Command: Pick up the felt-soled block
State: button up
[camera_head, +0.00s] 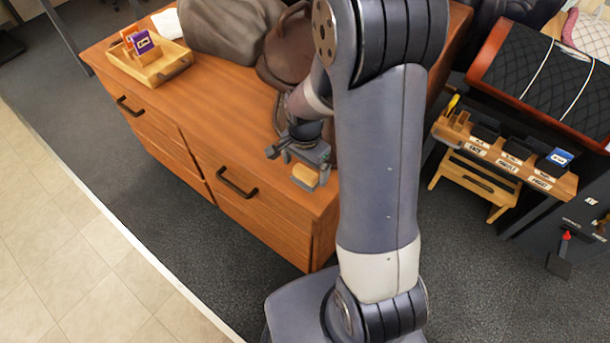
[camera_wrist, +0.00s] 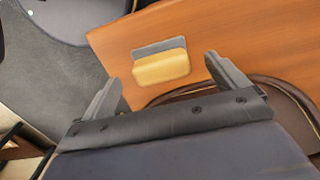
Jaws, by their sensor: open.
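The felt-soled block (camera_head: 306,176) is a small yellow wooden block with a grey felt layer, lying near the front right corner of the wooden dresser top. In the wrist view the block (camera_wrist: 161,68) lies ahead of the fingers, roughly between their lines, with its grey felt on the far side. My gripper (camera_head: 296,158) is just above and beside the block in the head view. In the wrist view my gripper (camera_wrist: 166,76) has its two fingers wide apart with nothing between them touching. I cannot tell the exact height gap.
A brown leather bag (camera_head: 284,55) and a grey covered bundle (camera_head: 222,32) stand on the dresser (camera_head: 200,110) behind my gripper. A wooden tray (camera_head: 150,68) with a purple item is at the far left. A labelled shelf (camera_head: 510,165) stands right of my arm.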

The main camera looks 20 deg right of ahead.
aim_at(305, 171)
jog(key=shift+w+d+f, duration=0.1)
jog(key=shift+f, duration=1.7)
jog(key=shift+c, duration=0.3)
jog(key=c, duration=1)
jog(key=shift+c, duration=0.2)
jog(key=shift+r, duration=0.15)
notch_tip(305, 171, up, 10)
jog(key=shift+f, duration=0.1)
